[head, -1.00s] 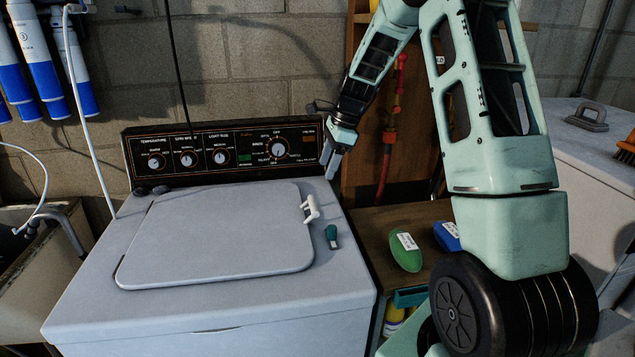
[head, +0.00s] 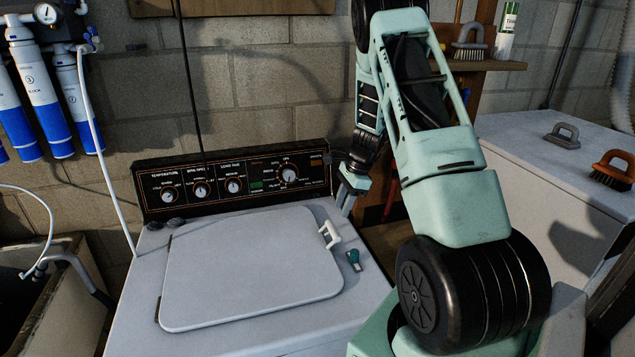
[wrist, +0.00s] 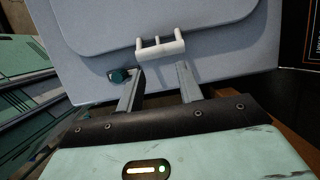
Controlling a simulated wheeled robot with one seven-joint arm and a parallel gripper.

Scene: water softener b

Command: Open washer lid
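The washer (head: 130,310) is a white top-loader with a black control panel (head: 233,180) at its back. Its lid (head: 250,270) lies shut and flat. A white bar handle (head: 329,235) sits at the lid's right edge; it also shows in the wrist view (wrist: 160,46), just beyond the fingertips. My gripper (head: 345,204) is above the washer's right back area, behind and slightly right of the handle. In the wrist view my gripper (wrist: 158,74) has its two fingers apart with nothing between them. The handle appears apart from the fingers.
A small teal object (head: 353,260) lies on the washer top right of the handle, near the left finger in the wrist view (wrist: 120,76). A white cabinet (head: 540,160) with brushes stands at right. A sink (head: 50,290) is at left. A cable hangs over the panel.

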